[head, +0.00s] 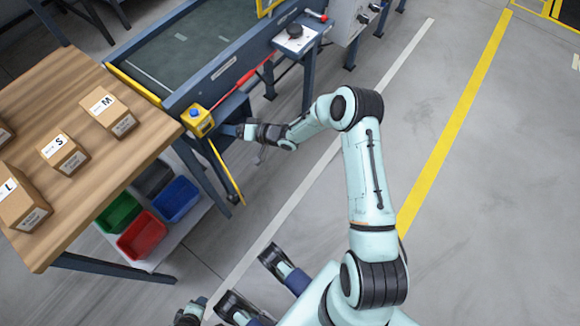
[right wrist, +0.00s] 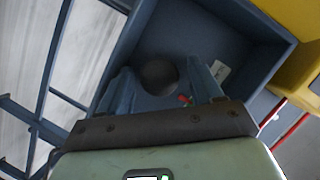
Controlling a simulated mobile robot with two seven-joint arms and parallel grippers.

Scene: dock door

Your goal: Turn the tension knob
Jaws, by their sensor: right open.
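In the right wrist view, a dark round knob (right wrist: 158,75) sits inside a blue frame recess, with its outline dim in shadow. I take it to be the tension knob; no lettering confirms this. My right gripper (right wrist: 161,84) is open, its two blue fingers on either side of the knob in the picture. I cannot tell whether they touch it. In the head view my right gripper (head: 229,130) reaches in beside the conveyor's end, just right of the yellow box with a blue button (head: 197,119). The knob is hidden there.
The conveyor frame (head: 232,72) and its legs stand close around my right gripper. A wooden table (head: 75,82) with labelled cartons stands at left, with coloured bins (head: 142,236) below it. A panel with a black knob (head: 294,33) is farther back. Floor at right is clear.

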